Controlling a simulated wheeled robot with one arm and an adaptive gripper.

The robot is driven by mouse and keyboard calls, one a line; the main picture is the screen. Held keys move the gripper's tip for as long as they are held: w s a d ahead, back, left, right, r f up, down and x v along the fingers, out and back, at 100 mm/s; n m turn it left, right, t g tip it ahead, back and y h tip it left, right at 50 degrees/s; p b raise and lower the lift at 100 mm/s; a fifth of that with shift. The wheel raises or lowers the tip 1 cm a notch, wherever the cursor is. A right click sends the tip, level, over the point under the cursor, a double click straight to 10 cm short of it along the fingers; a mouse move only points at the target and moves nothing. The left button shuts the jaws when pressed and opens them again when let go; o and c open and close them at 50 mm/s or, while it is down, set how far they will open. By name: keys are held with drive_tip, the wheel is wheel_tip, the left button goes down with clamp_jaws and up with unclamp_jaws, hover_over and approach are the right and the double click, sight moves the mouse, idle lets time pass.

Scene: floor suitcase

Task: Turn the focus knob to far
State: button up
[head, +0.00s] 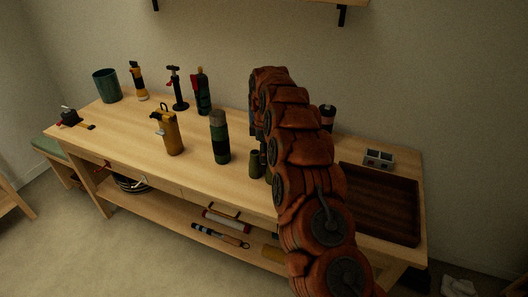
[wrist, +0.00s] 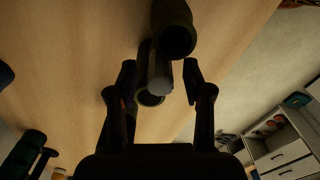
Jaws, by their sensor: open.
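Dark green binoculars (head: 255,164) stand on the wooden table, partly hidden behind my arm in the head view. In the wrist view, a large dark barrel (wrist: 176,32) and a smaller round end (wrist: 150,98) show. A grey cylindrical part (wrist: 160,72), which looks like the focus knob, lies between them. My gripper (wrist: 159,70) is open, with one finger on each side of this grey part. Gaps show beside both fingers, so I see no grip on it. Any near or far marking is too dark to read. The head view does not show the fingertips clearly.
A green flask (head: 220,137) and a yellow canister (head: 169,132) stand left of the binoculars. A dark brown tray (head: 381,204) and a small grey box (head: 379,158) are on the right. Several tools stand along the back left. The table's front left is mostly clear.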

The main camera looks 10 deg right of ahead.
drive_tip(key=shift+f, duration=0.1)
clamp_jaws()
idle(0.4)
drive_tip(key=shift+b, duration=0.3)
drive_tip(key=m+b, duration=0.2)
drive_tip(key=m, duration=0.1)
drive_tip(key=shift+f+m+b, duration=0.15)
drive_tip(key=shift+m+b, duration=0.15)
drive_tip(key=shift+m, duration=0.1)
drive_tip(key=m+b, duration=0.2)
drive_tip(key=m, duration=0.2)
drive_tip(key=shift+m, duration=0.4)
